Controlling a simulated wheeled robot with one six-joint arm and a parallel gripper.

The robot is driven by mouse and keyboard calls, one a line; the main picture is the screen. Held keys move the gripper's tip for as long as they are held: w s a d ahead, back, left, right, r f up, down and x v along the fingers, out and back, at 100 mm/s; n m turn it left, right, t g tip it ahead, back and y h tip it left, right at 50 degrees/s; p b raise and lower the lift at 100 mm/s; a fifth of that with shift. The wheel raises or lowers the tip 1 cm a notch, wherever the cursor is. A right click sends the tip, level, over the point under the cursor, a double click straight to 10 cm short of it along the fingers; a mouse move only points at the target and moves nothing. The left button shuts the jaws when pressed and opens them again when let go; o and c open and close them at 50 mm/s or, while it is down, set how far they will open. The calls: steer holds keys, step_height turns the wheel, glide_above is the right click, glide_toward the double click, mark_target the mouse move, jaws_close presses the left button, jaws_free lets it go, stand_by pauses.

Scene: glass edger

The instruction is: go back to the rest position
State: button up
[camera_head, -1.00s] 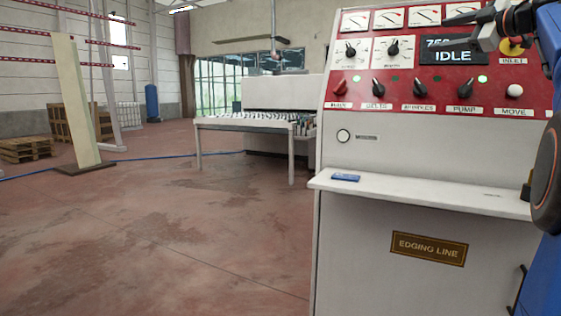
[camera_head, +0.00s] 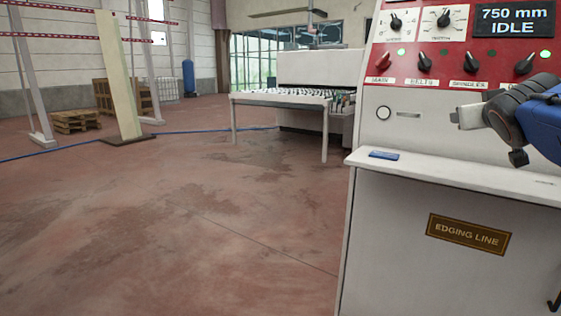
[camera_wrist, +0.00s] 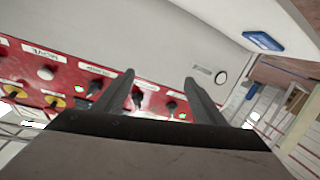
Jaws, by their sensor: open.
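My gripper (camera_head: 468,116) is at the right of the head view, in front of the white control console (camera_head: 385,230). In the wrist view its two fingers (camera_wrist: 158,95) stand wide apart with nothing between them. Beyond them is the console's red panel (camera_wrist: 60,80) with knobs, green lights and labels, seen tilted. In the head view the panel (camera_head: 380,82) shows more knobs, and its display (camera_head: 513,20) reads "750 mm IDLE". My arm hides the right part of the panel.
A shelf (camera_head: 450,174) juts from the console, with a small blue item (camera_head: 384,155) on it. A white machine with a roller table (camera_head: 280,98) stands behind. A leaning pale panel (camera_head: 119,75) and pallets (camera_head: 76,121) are at left. The floor (camera_head: 180,230) at left is open.

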steer(key=s+a+f+g+y, duration=0.2)
steer(key=s+a+f, duration=0.3)
steer(key=s+f, duration=0.3)
steer(key=s+a+f+n+g+y, duration=0.1)
steer(key=s+a+f+g, duration=0.3)
steer(key=f, duration=1.3)
steer(key=s+a+f+n+g+y, duration=0.1)
steer(key=s+a+f+g+y, duration=0.2)
steer(key=s+a+f, duration=0.5)
steer(key=s+f+g, duration=0.1)
steer(key=s+f, duration=0.4)
steer(key=shift+f+y, duration=0.15)
steer(key=shift+y, duration=0.15)
